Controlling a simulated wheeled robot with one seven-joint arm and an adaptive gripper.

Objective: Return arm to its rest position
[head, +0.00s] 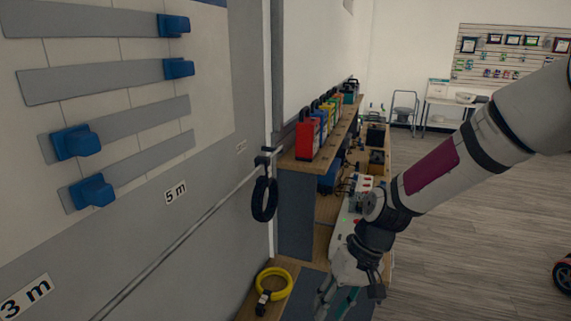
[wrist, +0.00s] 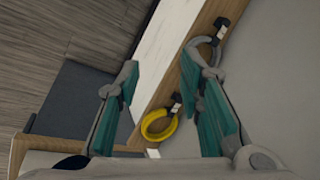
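My arm (head: 440,170) reaches in from the right edge of the head view and slopes down to the left. My gripper (head: 336,303) hangs at its lower end, near the bottom edge, in front of the wooden shelf unit. In the wrist view my gripper (wrist: 168,85) is open, with its two teal-padded fingers apart and nothing held between them. A yellow coil (head: 274,284) lies to the left of the gripper in the head view. It also shows beyond the gap between the fingers in the wrist view (wrist: 147,130).
The shelf unit (head: 296,212) carries several coloured boxes (head: 307,136) along the wall. A black coil (head: 264,200) hangs from a wall rail (head: 200,225). Blue sliders (head: 76,142) stick out of the left wall panel. Open floor (head: 470,240) lies right of my arm, with a wheel (head: 565,277) at the edge.

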